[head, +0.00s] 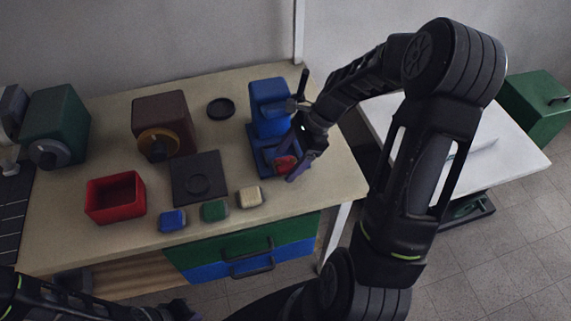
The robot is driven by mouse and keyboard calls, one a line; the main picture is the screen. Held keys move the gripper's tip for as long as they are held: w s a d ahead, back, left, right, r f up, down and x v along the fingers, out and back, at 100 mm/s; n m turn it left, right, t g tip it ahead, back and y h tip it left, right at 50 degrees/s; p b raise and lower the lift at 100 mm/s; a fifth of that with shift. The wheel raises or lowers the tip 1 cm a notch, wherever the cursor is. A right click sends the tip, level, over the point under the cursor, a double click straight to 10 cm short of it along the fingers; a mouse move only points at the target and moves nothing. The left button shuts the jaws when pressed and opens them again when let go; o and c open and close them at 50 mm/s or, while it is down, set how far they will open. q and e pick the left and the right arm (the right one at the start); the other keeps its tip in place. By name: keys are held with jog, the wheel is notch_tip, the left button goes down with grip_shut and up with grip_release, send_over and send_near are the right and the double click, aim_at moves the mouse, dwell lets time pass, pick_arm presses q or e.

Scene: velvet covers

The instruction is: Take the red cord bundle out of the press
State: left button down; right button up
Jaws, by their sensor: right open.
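The blue press (268,108) stands at the right end of the table, with a black lever handle on its right side. The red cord bundle (285,163) sits low in the press, on its blue base, partly hidden by my right gripper. My right gripper (289,170) is open at the bundle, reaching in from the right; one finger shows at the bundle's right side. Whether it touches the bundle I cannot tell. My left arm lies along the bottom left edge; its gripper end (180,309) is dark, and its jaws cannot be made out.
Blue (173,221), green (214,210) and beige (250,197) bundles lie along the front edge. A red open box (115,197), a dark square plate (199,178), a brown machine (163,122) and a green machine (56,123) stand left. A black dish (221,107) lies behind.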

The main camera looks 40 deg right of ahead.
jog(key=shift+c, duration=0.4)
jog(key=c, duration=1.3)
